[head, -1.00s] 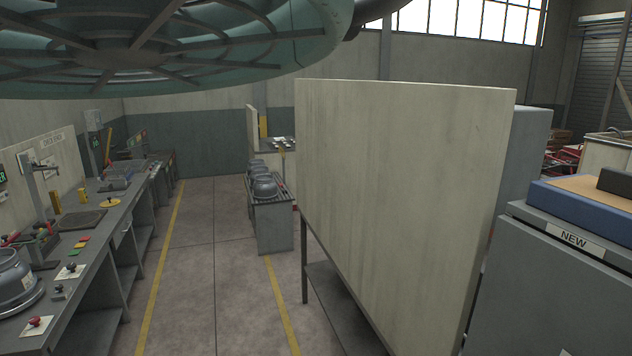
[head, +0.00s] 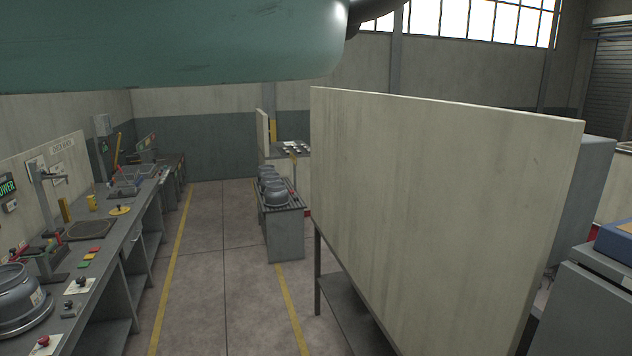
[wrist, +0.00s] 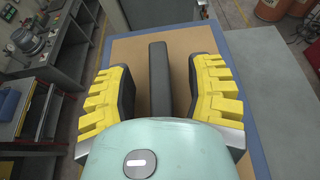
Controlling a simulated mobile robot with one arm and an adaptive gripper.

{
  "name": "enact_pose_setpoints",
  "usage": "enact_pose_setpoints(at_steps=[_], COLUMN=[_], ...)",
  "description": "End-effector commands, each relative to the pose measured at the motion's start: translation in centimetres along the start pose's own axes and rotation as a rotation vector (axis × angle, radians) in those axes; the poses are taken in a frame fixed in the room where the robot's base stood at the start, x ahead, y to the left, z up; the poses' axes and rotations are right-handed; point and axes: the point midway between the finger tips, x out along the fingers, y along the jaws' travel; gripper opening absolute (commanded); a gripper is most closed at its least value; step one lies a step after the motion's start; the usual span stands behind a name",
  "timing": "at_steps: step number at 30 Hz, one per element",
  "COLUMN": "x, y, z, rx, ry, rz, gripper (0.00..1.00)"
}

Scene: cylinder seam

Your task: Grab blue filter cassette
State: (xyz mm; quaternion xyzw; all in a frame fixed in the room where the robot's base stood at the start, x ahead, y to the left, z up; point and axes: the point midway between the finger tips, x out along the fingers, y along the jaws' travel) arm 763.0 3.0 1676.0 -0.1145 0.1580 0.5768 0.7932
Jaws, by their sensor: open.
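The blue filter cassette (head: 617,242) lies on a grey cabinet and is cut off by the right edge of the head view. In the wrist view it fills the middle, with a blue frame, a tan top face (wrist: 133,50) and a black bar-shaped handle (wrist: 159,65). My gripper (wrist: 160,82) is open above it. Its yellow-padded fingers lie on either side of the handle in the picture, with visible gaps on both sides. I cannot tell how far the fingertips are above the tan face. The gripper's body hides the near part of the cassette.
A grey cabinet (head: 590,307) stands under the cassette. A tall pale panel (head: 430,210) stands left of it. A bare grey surface (wrist: 283,100) lies right of the cassette in the wrist view.

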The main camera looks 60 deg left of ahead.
Motion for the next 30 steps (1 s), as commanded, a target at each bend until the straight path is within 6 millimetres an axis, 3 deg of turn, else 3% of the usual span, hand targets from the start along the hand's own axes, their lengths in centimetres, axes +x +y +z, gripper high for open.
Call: enact_pose_setpoints(at_steps=[7,8,24,30], x=[0.15,0.14,0.15,0.17], y=[-0.07,-0.07,-0.05,-0.04], z=[-0.09,-0.08,-0.04,-0.04], rx=[-0.001,-0.001,-0.001,-0.001], ry=[0.000,0.000,0.000,0.000], rz=[-0.001,-0.001,0.000,0.000], gripper=[0.53,0.57,0.01,0.00])
